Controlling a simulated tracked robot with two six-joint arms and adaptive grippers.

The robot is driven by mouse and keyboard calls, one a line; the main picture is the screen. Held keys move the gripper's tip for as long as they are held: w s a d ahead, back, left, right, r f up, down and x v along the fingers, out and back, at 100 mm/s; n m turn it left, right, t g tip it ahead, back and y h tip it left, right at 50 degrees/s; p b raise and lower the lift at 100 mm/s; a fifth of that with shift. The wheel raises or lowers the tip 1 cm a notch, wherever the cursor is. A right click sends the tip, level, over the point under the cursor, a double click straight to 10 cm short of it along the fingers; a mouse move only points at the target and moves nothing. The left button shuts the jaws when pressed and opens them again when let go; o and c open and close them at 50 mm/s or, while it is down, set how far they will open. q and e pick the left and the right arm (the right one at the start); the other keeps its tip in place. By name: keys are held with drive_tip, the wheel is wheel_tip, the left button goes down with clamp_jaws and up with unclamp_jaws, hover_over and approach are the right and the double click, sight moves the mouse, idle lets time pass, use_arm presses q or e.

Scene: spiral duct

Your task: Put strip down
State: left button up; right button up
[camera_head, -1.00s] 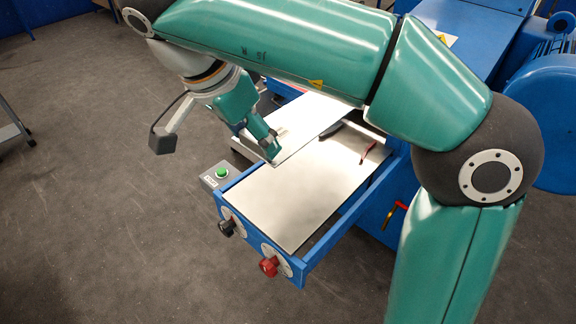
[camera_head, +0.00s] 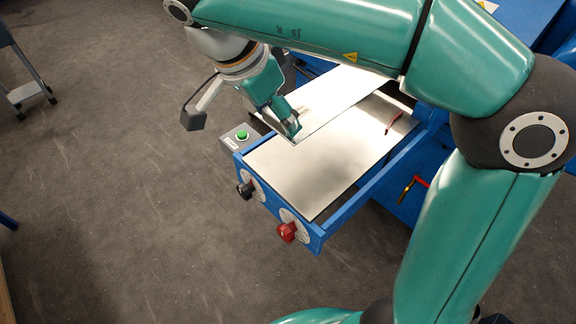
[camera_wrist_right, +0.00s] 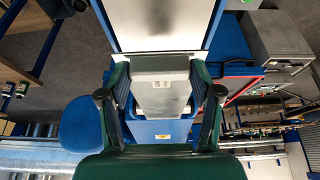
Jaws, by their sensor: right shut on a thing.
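A thin, pale metal strip (camera_head: 338,98) lies flat in the head view, partly hidden behind my right arm. My right gripper (camera_head: 292,132) is shut on its left edge. The strip is over or on the far left part of the metal tabletop (camera_head: 318,172) of the blue machine; I cannot tell whether it touches. My left gripper does not show.
A red-handled tool (camera_head: 394,122) lies on the tabletop at right. A box with a green button (camera_head: 241,135) sits at its left corner. A black knob (camera_head: 244,190) and a red knob (camera_head: 287,231) stick out in front. Open floor (camera_head: 120,200) lies left.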

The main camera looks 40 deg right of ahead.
sight(283, 179)
wheel_tip(283, 179, down, 16)
drive_tip(key=shift+r+b, duration=0.2)
drive_tip(key=shift+b, duration=0.4)
drive_tip(key=o, duration=1.3)
drive_tip(key=shift+o, duration=0.2)
drive_tip(key=shift+r, duration=0.2)
drive_tip(key=p+v, duration=0.1)
drive_tip(key=v, duration=1)
drive_tip(key=shift+a+r, duration=0.15)
drive_tip(key=shift+r, duration=0.2)
